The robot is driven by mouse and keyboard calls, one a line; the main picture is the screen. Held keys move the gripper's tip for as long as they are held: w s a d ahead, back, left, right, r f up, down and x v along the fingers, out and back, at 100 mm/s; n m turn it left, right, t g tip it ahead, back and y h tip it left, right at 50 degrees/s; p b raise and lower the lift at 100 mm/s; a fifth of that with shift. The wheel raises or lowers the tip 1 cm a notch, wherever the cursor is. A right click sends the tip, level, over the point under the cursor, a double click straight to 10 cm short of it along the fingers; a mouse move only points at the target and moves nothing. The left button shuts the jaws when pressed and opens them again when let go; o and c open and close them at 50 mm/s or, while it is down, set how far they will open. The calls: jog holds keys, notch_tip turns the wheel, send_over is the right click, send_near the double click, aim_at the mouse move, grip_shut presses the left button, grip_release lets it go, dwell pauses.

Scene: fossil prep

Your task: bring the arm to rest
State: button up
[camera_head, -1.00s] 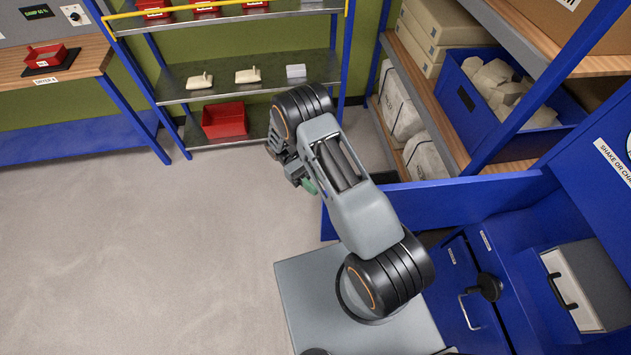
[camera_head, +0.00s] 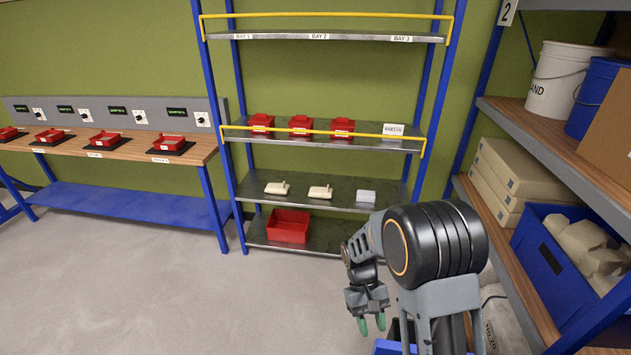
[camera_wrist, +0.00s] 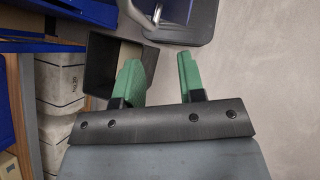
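My gripper (camera_head: 371,325) hangs at the end of my folded arm, right of centre in the head view, with its green fingertips pointing down. In the wrist view my gripper (camera_wrist: 160,82) shows two green fingers apart with nothing between them. It is open and empty. Nothing touches the fingers in either view.
A shelf rack (camera_head: 340,190) ahead holds red trays, pale pieces and a red bin (camera_head: 288,226). A bench (camera_head: 130,148) with red trays on scales stands at left. Right shelves hold a blue crate (camera_head: 548,270) and a white bucket (camera_head: 556,82). The floor (camera_head: 150,290) at left is clear.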

jog(key=s+d+r+m+t+y+b, duration=0.1)
jog(key=s+r+t, duration=0.1)
jog(key=r+t, duration=0.4)
jog(key=s+d+r+m+t+y+b, duration=0.1)
jog(key=s+d+r+t+b, duration=0.1)
jog(key=r+t, duration=0.4)
notch_tip(320, 180, up, 5)
jog(key=shift+s+m, duration=0.4)
jog(key=shift+s, duration=0.1)
